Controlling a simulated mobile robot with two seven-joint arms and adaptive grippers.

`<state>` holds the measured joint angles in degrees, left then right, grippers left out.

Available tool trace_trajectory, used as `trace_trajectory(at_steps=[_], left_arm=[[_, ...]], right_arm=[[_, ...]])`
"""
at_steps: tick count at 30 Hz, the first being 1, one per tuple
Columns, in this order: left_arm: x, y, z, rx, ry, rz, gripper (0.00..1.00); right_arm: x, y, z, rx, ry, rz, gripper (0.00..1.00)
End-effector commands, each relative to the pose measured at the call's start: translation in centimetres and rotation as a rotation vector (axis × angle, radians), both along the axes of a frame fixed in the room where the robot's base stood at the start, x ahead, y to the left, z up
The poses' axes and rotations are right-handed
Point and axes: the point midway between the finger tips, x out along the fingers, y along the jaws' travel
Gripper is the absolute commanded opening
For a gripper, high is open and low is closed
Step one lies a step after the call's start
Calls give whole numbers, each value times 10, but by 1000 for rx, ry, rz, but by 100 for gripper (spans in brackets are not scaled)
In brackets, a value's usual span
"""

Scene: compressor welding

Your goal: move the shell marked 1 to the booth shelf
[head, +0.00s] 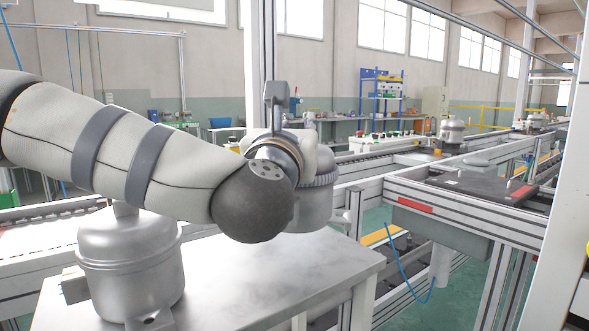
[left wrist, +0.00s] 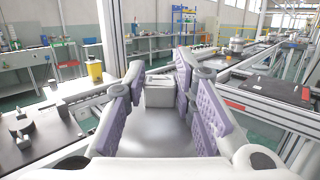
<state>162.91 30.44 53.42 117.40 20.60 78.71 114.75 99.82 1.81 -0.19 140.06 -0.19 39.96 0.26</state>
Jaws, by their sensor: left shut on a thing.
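My left arm comes in from the left in the head view and ends over the front table. Its gripper is mostly hidden there behind the wrist. In the left wrist view my left gripper (left wrist: 159,108) shows purple pads on both sides of a smooth grey body, and is shut on it. In the head view this held grey shell (head: 317,207) shows partly behind my wrist, about upright, with a rim round its upper part. A second grey shell (head: 130,262) stands on the table at left, partly behind my arm. I can read no number on either shell. My right gripper is not in view.
The grey front table (head: 330,262) is bare right of the standing shell. A conveyor frame with a dark plate (head: 480,187) lies at right. Another shell (head: 452,131) stands farther back. A white post is at the right edge. A blue-framed shelf (head: 388,97) stands far back.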

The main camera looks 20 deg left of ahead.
Motion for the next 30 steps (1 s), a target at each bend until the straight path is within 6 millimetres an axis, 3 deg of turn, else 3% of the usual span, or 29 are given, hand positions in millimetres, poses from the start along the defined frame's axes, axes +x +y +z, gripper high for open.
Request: trace_trajectory(at_steps=[6,11,18,25,26,27,30], left_arm=[[16,12,-23,-1,-6,1,0],[22,17,-31,-1,-5,2,0],[24,18,-64,1,-3,-1,0],[24,18,-64,0,-6,0,0],[24,18,-66,0,-2,0,31],[24,18,-66,0,-2,0,40],[24,18,-66,-1,-2,0,45]], right_arm=[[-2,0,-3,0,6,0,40],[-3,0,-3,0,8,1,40],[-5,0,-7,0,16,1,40],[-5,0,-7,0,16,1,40],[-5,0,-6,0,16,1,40],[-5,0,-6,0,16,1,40],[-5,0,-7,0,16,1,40]])
